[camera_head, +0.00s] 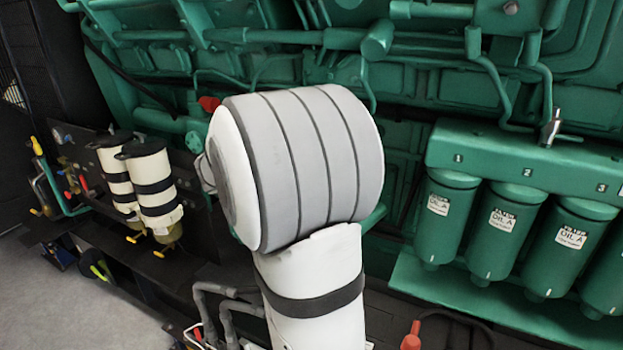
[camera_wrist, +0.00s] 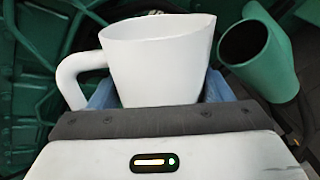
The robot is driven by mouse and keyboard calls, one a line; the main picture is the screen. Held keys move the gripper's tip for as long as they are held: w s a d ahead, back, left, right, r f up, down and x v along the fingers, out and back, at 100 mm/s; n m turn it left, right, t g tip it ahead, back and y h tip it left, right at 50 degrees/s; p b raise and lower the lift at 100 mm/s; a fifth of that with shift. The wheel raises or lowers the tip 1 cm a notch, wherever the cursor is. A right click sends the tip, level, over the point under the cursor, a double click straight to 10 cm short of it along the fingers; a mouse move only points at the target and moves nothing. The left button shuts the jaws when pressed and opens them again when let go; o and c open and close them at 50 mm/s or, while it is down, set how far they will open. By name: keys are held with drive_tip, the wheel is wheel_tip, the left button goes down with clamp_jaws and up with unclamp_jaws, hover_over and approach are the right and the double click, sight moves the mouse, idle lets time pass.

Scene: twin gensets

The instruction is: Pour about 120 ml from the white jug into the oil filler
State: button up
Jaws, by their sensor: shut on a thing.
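The white jug (camera_wrist: 155,62) is in the wrist view, held between the bluish fingers of my gripper (camera_wrist: 160,90), which is shut on it. Its handle points left and its spout points right. It looks about upright relative to the gripper; its contents cannot be made out. Right of the spout is a green pipe with a wide dark open mouth (camera_wrist: 250,45), which looks like the oil filler. The jug is apart from it in the picture. In the head view my arm hides the jug, the gripper and the filler.
Green engine pipework fills the back of the head view. Green oil filter canisters (camera_head: 510,232) hang at the right under a numbered header (camera_head: 520,160). Two white cylinders with black bands (camera_head: 150,190) stand at the left. A red-topped part (camera_head: 411,336) is at the bottom edge. Grey floor is clear at lower left.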

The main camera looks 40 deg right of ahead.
drive_tip(key=shift+r+m, duration=0.3)
drive_tip(key=shift+r, duration=0.05)
idle(0.3)
drive_tip(key=shift+s+d+f+m+y, duration=0.2)
drive_tip(key=shift+m+y, duration=0.2)
drive_tip(key=shift+m, duration=0.3)
idle(1.0)
drive_tip(key=shift+w+a+t, duration=0.15)
drive_tip(key=shift+t, duration=0.15)
idle(0.8)
drive_tip(key=shift+f+m+y, duration=0.2)
drive_tip(key=shift+m+y, duration=0.1)
drive_tip(key=shift+m, duration=0.3)
idle(0.7)
drive_tip(key=shift+t+b, duration=0.3)
drive_tip(key=shift+b, duration=0.15)
drive_tip(key=shift+r, duration=0.1)
